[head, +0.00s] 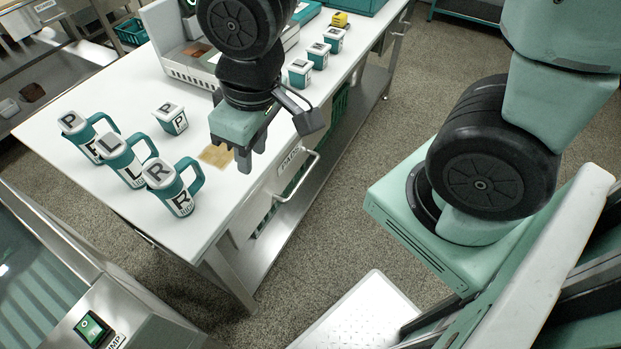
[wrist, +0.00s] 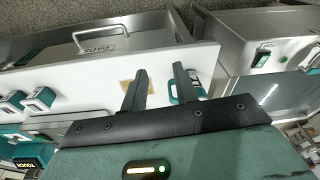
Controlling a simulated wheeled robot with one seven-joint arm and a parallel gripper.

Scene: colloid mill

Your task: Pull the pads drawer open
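The pads drawer (head: 286,172) is a steel front set under the right edge of the white table, with a label and a bar handle (head: 299,184). It looks shut. In the wrist view, the drawer front (wrist: 140,40), its PADS label (wrist: 98,49) and its handle (wrist: 100,33) show upper left. My gripper (head: 253,158) is over the table edge, left of the handle in the head view and apart from it. In the wrist view, my gripper (wrist: 160,72) has its two dark fingers spread, with nothing between them.
Three lettered mugs (head: 129,167) and a small P container (head: 171,118) stand on the white table (head: 120,205). A tan square (head: 216,155) lies beside my gripper. More small containers (head: 318,55) stand farther back. The floor (head: 375,160) right of the drawer is clear.

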